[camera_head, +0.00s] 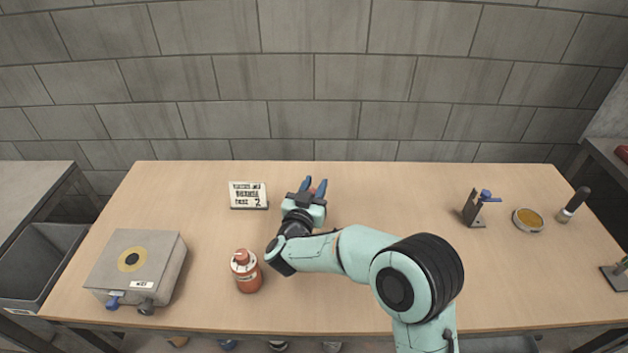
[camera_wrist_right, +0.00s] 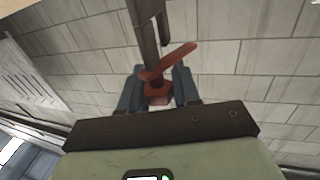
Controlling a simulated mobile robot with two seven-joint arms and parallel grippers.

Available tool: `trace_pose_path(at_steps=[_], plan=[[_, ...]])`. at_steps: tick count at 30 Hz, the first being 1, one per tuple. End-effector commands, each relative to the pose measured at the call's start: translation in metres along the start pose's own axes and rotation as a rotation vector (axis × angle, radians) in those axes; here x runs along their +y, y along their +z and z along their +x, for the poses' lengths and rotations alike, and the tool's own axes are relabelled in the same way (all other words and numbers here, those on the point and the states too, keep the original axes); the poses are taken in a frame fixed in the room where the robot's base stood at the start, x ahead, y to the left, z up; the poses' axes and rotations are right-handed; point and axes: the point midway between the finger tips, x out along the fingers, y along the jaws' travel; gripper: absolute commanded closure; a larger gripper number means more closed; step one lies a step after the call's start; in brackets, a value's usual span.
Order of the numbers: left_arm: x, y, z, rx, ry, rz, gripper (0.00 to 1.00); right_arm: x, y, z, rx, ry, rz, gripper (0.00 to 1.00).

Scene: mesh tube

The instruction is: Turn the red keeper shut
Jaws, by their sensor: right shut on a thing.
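The red keeper (camera_wrist_right: 168,63) shows in the right wrist view as a slanted red lever with a red hub below it. It lies in front of a dark brown post (camera_wrist_right: 141,28). My right gripper (camera_wrist_right: 158,88) has its two blue fingers on either side of the red hub and is shut on it. In the head view my right gripper (camera_head: 314,186) is at the back middle of the table, with only a speck of red between its fingers. The post is mostly hidden there by the gripper. My left gripper is not in view.
A sign (camera_head: 248,195) stands left of the gripper. An orange bottle (camera_head: 246,271) and a grey box (camera_head: 136,262) are at left. A dark bracket with a blue lever (camera_head: 474,209), a yellow-filled tin (camera_head: 528,220) and a black-handled tool (camera_head: 574,204) are at right.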

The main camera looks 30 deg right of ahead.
Motion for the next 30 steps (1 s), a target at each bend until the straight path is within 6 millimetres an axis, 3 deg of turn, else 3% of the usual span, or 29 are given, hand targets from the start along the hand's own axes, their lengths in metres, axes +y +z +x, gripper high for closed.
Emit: trace_pose_path(at_steps=[9, 24, 25, 26, 27, 30], plan=[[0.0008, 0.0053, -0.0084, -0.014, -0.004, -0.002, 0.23, 0.001, -0.0007, -0.0004, 0.001, 0.106, 0.002, 0.99], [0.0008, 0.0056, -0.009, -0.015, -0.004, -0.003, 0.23, 0.0019, -0.001, 0.0003, 0.003, 0.123, 0.004, 0.99], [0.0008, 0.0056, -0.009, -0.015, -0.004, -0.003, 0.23, 0.0019, -0.001, 0.0003, 0.003, 0.123, 0.004, 0.62], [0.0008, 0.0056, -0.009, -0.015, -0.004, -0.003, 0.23, 0.0019, -0.001, 0.0003, 0.003, 0.123, 0.004, 0.52], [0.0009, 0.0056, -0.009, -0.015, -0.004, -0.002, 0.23, 0.0019, -0.001, 0.0003, 0.003, 0.123, 0.004, 0.48], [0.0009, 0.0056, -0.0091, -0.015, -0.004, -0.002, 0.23, 0.002, -0.0008, 0.0003, 0.002, 0.123, 0.004, 0.48]])
